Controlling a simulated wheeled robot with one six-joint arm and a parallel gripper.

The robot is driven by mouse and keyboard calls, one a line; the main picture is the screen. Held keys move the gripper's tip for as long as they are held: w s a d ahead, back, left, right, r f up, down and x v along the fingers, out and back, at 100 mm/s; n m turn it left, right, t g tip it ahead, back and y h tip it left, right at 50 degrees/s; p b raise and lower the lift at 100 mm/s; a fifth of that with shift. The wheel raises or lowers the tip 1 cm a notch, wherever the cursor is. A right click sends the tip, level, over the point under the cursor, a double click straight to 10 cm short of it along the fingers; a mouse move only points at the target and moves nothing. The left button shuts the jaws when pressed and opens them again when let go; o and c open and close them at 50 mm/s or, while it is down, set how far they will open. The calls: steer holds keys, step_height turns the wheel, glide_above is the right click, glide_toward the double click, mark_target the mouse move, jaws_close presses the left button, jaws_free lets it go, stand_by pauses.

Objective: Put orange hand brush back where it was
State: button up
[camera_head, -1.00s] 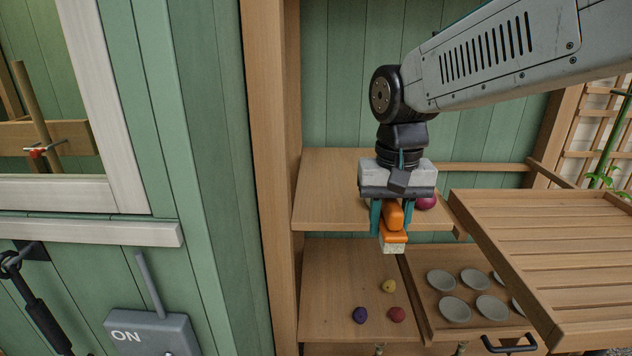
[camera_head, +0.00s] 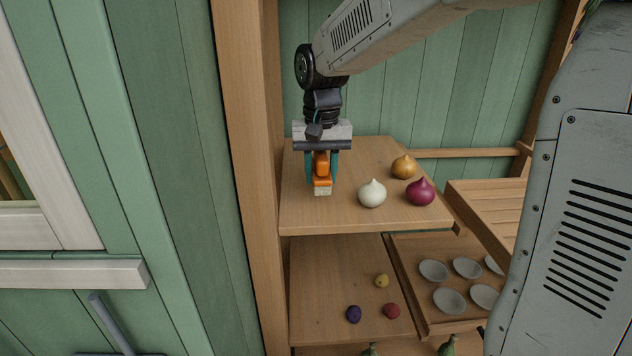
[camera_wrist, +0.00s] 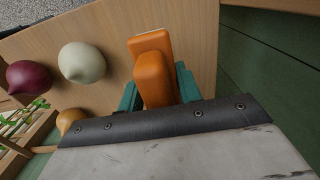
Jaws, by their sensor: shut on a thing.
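The orange hand brush (camera_head: 321,170) is held upright between the teal fingers of my gripper (camera_head: 322,178), with its pale bristles pointing down. It is over the left part of the upper wooden shelf (camera_head: 300,215); whether the bristles touch the board I cannot tell. In the wrist view the brush (camera_wrist: 152,65) shows as an orange handle and block between the fingers of my gripper (camera_wrist: 158,95), with bare shelf around it. My gripper is shut on the brush.
A white onion (camera_head: 371,193), a red onion (camera_head: 420,192) and a yellow onion (camera_head: 403,167) stand right of the brush. A wooden post (camera_head: 245,150) borders the shelf at left. The lower shelf (camera_head: 320,265) holds small balls, beside a tray of grey dishes (camera_head: 433,271).

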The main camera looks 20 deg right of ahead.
steer(key=shift+w+a, duration=0.2)
steer(key=shift+w, duration=0.7)
steer(key=shift+f, duration=1.8)
steer(key=shift+f, duration=0.1)
steer(key=o, duration=1)
steer(key=shift+f, duration=0.1)
steer(key=shift+c, duration=0.2)
